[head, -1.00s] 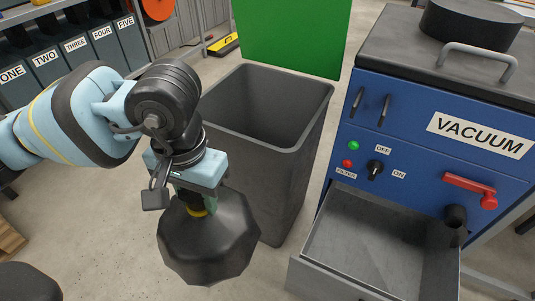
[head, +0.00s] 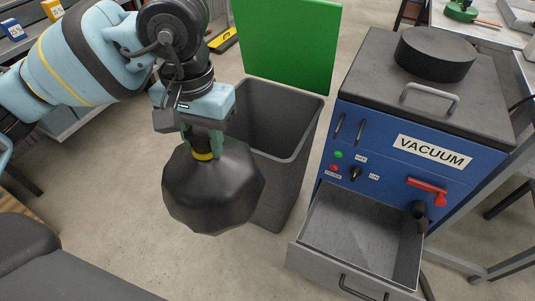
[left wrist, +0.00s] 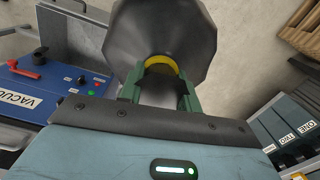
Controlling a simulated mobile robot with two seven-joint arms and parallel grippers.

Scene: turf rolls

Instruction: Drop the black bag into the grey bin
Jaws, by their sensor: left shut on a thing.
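The black bag (head: 213,188) hangs from my left gripper (head: 203,148), which is shut on its neck near a yellow band. In the left wrist view the bag (left wrist: 162,30) shows beyond the green fingers (left wrist: 160,88). The grey bin (head: 287,168) stands open behind and to the right of the bag in the head view. Its green lid (head: 287,45) is raised at the back. The bag overlaps the bin's front left side in the picture and is outside its opening. My right gripper is not in view.
A blue vacuum unit (head: 400,165) stands right of the bin, with its grey drawer (head: 365,235) pulled out and empty. Benches stand at the upper right. Bare concrete floor (head: 110,190) lies at left and in front.

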